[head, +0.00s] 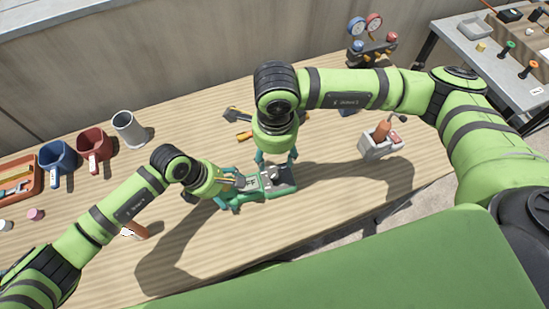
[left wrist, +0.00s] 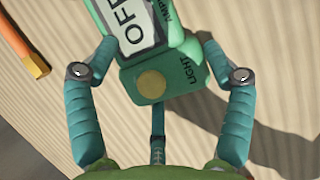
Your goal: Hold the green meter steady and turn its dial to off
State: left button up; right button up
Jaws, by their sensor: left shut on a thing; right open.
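The green meter (head: 285,191) lies on the wooden table in the head view, its dark dial end pointing right. My left gripper (head: 236,194) is shut on its left end. In the left wrist view, the teal fingers of my left gripper (left wrist: 160,55) press both sides of the meter (left wrist: 165,75). A pale display reading "OFF", a round yellow button and the word "LIGHT" show there. My right gripper (head: 275,160) is open, pointing down, with its fingers about the dial end. The dial is partly hidden, and I cannot tell whether the fingers touch it.
A gauge set (head: 370,45) stands at the back. Blue (head: 58,160), red (head: 94,148) and grey (head: 128,130) mugs stand left, beside an orange tray (head: 36,180). A yellow-handled tool (head: 243,136) lies behind the meter.

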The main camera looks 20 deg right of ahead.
pick_arm(q)
jog(key=shift+s+a+f, duration=0.1)
jog(key=shift+s+f, duration=0.2)
jog(key=shift+f, duration=0.1)
jog(key=o, duration=1.3)
jog(key=shift+c, duration=0.2)
jog(key=shift+o, duration=1)
jog(key=shift+w, duration=0.25)
jog(key=shift+r, duration=0.15)
jog(key=shift+r, duration=0.15)
jog(key=p+v, duration=0.6)
jog(key=v, duration=0.3)
jog(key=shift+w, duration=0.1)
